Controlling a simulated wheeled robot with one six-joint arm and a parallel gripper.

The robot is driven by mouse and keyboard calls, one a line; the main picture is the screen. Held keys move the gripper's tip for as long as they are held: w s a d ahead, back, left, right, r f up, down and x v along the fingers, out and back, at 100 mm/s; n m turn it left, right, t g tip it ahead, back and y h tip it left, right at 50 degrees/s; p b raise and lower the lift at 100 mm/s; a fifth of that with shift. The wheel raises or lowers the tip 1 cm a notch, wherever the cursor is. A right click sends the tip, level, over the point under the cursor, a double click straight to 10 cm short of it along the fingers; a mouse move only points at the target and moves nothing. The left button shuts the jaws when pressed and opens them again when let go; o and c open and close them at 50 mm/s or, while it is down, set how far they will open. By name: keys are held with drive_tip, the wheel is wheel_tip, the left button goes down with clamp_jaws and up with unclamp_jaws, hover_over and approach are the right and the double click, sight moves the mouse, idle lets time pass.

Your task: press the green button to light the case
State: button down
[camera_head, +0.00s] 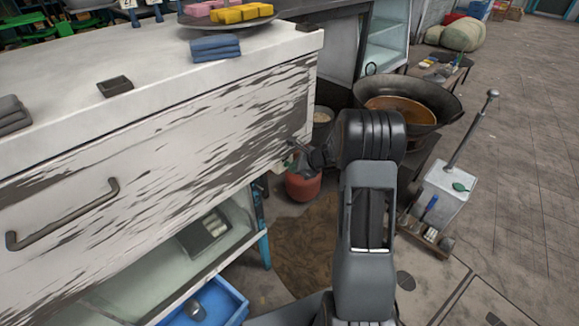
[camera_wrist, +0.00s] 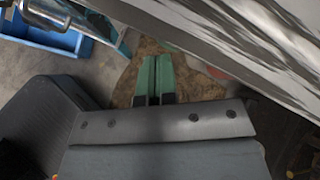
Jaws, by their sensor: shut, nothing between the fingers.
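A worn white case (camera_head: 230,120) with peeling paint and a dark handle fills the left of the head view. Below its front panel is an open or glazed lower part with a tray inside. My gripper (camera_head: 289,160) is beside the case's right end, close to its lower edge; I cannot tell if it touches. In the wrist view the green fingers of my gripper (camera_wrist: 153,62) are together with nothing between them. The case's streaked panel (camera_wrist: 250,45) crosses the upper right there. I cannot make out the green button in either view.
A red gas cylinder (camera_head: 303,185) stands on the floor just below my gripper. The paved floor at far right is clear.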

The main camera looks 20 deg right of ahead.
drive_tip(key=shift+w+a+r, duration=0.2)
drive_tip(key=shift+w+r, duration=0.15)
drive_tip(key=shift+w, duration=0.05)
drive_tip(key=shift+s+d+f, duration=0.15)
drive_tip(key=shift+s, duration=0.2)
idle(0.7)
drive_tip(key=s+d+b, duration=0.1)
drive_tip(key=s+d, duration=0.1)
drive_tip(key=s, duration=0.3)
drive_tip(key=shift+s+d+f, duration=0.2)
drive_tip(key=shift+s+d, duration=0.1)
drive_tip(key=shift+d, duration=0.05)
idle(2.0)
